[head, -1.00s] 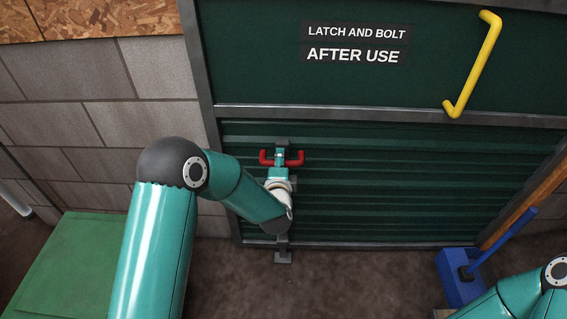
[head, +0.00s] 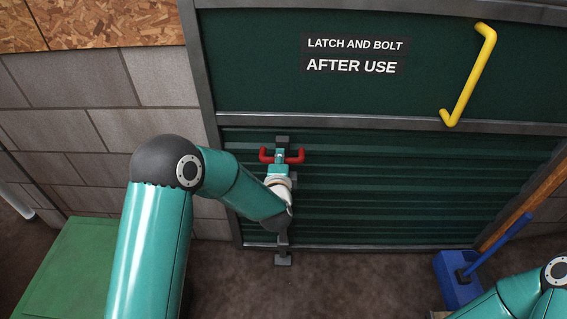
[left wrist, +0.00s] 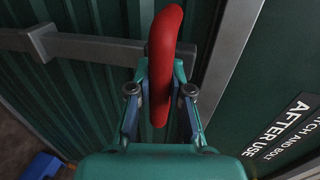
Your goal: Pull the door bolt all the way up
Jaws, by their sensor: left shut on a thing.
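The red bolt handle (head: 298,157) is on the lower left part of the dark green door (head: 400,190), below the grey cross rail. My left gripper (head: 280,157) is shut on the middle of this handle, whose two ends stick out on either side. In the left wrist view the curved red handle (left wrist: 165,50) passes between the fingers of my left gripper (left wrist: 160,90). The grey bolt bar (left wrist: 90,46) runs behind it. My left forearm hides part of the bolt in the head view. My right gripper is out of view; only part of that arm shows.
A yellow handle (head: 468,77) is on the upper door beside a sign (head: 353,56). A blue tool (head: 458,280) stands at lower right, and a green box (head: 70,265) at lower left. Brown floor lies in front.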

